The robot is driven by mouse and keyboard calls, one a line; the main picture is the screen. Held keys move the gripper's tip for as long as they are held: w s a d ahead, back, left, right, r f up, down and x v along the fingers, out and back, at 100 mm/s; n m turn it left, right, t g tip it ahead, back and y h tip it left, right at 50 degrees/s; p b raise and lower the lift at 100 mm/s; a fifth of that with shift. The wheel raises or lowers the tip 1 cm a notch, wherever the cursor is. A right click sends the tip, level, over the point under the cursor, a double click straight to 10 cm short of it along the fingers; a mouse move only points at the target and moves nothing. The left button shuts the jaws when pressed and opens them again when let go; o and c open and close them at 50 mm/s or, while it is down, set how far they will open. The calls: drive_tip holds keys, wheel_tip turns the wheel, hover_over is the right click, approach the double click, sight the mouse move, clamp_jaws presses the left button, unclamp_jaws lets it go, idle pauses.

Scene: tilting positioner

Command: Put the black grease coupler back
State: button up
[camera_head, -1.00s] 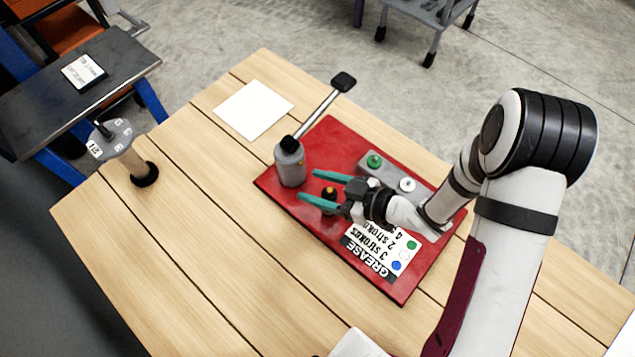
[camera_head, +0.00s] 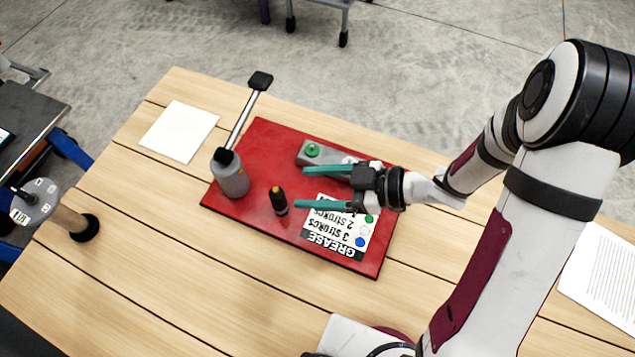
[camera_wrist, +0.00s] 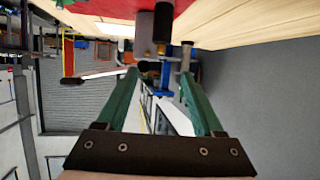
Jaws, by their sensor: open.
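The black grease coupler (camera_head: 279,203) stands on the red board (camera_head: 250,139), with a small yellow tip at its top. It is free of the fingers, just left of the lower fingertip. My gripper (camera_head: 301,187) is open and empty, its two teal fingers pointing left over the board. In the wrist view my gripper (camera_wrist: 158,74) shows both fingers spread, with nothing between them. The coupler (camera_wrist: 162,24) appears beyond the fingertips, near the top of that view, which looks upside down.
A grey grease pump (camera_head: 231,178) with a long lever stands left of the coupler. A grey block (camera_head: 313,152) with a green button lies behind my fingers. A printed grease card (camera_head: 340,240) lies at the front. A post with a labelled disc (camera_head: 36,203) stands far left.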

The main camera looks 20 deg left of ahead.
drive_tip(key=w+d+r+m+t+h, duration=0.2)
drive_tip(key=w+d+m+t+h, duration=0.6)
drive_tip(key=w, duration=0.6)
drive_tip(key=w+d+r+m+t+h, duration=0.1)
drive_tip(key=d+r+m+t+h, duration=0.25)
drive_tip(key=d, duration=0.65)
drive_tip(key=s+d+r+m+g+h, duration=0.2)
drive_tip(key=s+d+m+g+h, duration=0.25)
drive_tip(key=s+d+m, duration=0.6)
drive_tip(key=s+a+r+m+g+y, duration=0.1)
drive_tip(key=s+a, duration=0.3)
drive_tip(key=s, duration=0.4)
drive_tip(key=s+a+r+m+g+y, duration=0.1)
drive_tip(key=s+a+m+g+y, duration=0.1)
drive_tip(key=s+a, duration=0.3)
drive_tip(key=s+g+y, duration=0.1)
drive_tip(key=s, duration=0.1)
drive_tip(key=shift+s+a+m+g+y, duration=0.15)
drive_tip(key=shift+s+m+g+y, duration=0.15)
drive_tip(key=shift+s+m, duration=0.1)
